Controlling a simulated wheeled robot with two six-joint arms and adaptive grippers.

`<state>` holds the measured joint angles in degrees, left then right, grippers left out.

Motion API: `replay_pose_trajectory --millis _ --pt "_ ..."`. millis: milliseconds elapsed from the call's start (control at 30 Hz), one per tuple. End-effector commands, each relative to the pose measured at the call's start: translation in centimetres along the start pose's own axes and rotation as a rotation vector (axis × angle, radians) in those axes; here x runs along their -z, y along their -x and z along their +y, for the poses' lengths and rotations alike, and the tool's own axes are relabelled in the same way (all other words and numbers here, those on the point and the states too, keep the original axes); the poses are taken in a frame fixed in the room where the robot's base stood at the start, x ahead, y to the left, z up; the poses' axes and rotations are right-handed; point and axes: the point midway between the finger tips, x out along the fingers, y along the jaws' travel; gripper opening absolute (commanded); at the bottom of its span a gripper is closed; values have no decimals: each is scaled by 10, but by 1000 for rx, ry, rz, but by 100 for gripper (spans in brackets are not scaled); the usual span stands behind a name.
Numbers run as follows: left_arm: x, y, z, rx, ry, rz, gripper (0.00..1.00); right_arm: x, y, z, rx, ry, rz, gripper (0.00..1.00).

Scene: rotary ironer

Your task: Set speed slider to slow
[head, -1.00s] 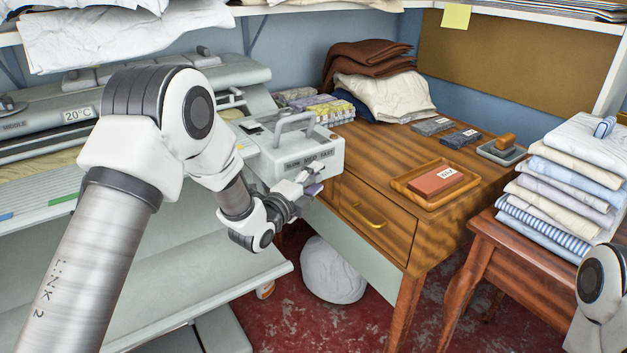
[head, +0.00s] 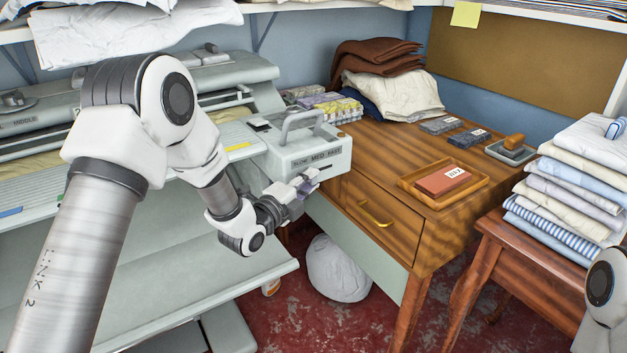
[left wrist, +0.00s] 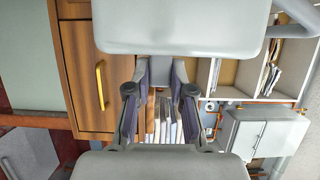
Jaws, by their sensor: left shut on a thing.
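The grey control box (head: 328,150) of the ironer has a front strip marked SLOW, MED, FAST from left to right. My left gripper (head: 308,184) is at the lower front of this box, roughly below MED. It is shut on the speed slider, whose knob is largely hidden by the fingers in the head view. In the left wrist view the gripper's dark fingers (left wrist: 160,105) close around a small grey piece (left wrist: 160,72) just below the pale box. The exact slider position cannot be read. My right gripper is out of view; only part of its arm shows at lower right.
A wooden desk (head: 440,225) with a brass-handled drawer (head: 375,214) stands right of the box. A tray with a red block (head: 444,180) lies on it. Folded linen (head: 570,185) is stacked on a stool at right. A white bundle (head: 338,268) sits on the floor.

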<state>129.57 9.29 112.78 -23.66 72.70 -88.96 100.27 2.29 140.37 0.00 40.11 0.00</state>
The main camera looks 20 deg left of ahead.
Motion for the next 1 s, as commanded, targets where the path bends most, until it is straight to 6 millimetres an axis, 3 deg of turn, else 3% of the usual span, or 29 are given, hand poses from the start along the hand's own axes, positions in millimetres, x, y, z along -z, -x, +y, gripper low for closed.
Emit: replay_pose_trajectory --millis 33,67,100,133,533,1000 --pt "0 0 1 -3 1 -2 0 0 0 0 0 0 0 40" --pt "0 0 1 -3 2 -2 29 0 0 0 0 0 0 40" --pt "0 0 1 -3 2 -1 43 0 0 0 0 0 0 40" --pt "0 0 1 -3 1 -1 48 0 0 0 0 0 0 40" --pt "0 9 1 -3 2 -2 48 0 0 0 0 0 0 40" --pt "-2 112 1 -3 7 -5 48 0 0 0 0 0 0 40"
